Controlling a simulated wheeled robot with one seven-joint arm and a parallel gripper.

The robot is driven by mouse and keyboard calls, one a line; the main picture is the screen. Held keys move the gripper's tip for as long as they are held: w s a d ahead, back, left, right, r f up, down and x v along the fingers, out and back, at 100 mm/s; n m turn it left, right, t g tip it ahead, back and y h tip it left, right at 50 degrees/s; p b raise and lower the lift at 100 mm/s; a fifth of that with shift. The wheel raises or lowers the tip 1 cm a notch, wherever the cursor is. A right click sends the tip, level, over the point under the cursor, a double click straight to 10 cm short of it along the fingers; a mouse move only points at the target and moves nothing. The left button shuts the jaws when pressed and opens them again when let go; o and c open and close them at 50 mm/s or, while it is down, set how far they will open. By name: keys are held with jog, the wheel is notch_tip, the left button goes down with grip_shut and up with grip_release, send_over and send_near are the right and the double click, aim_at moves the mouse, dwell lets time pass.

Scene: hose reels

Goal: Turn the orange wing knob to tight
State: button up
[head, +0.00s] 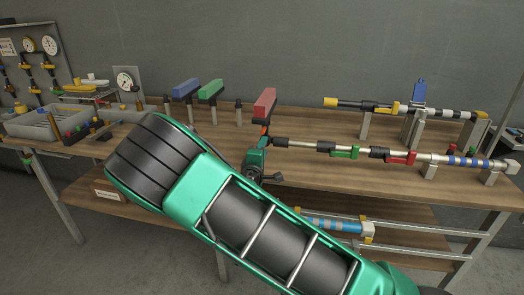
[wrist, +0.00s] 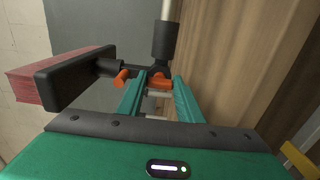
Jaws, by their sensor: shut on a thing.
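The orange wing knob (wrist: 160,82) shows between the two teal fingers of my gripper (wrist: 158,88) in the wrist view. My gripper is shut on it, and the fingers hide part of it. Another orange piece (wrist: 122,78) sticks out just left of the left finger; I cannot tell whether it is a wing of the same knob. In the head view my gripper (head: 256,154) is at the left end of a long pipe, below a red block. A small bit of orange (head: 264,131) shows there, and the rest is hidden.
The red block (head: 265,103) stands close above my gripper, with blue (head: 185,87) and green (head: 210,89) blocks to its left. The pipe (head: 300,144) with green and red handles runs right. Grey bins (head: 42,122) and gauges are at left. Bare wooden tabletop (head: 330,170) lies right of my gripper.

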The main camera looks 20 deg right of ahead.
jog(key=shift+s+f, duration=0.1)
jog(key=shift+f, duration=0.15)
jog(key=o, duration=1.1)
jog(key=shift+r, duration=0.1)
jog(key=v, duration=1)
jog(key=shift+s+a, duration=0.15)
jog(key=shift+s, duration=0.1)
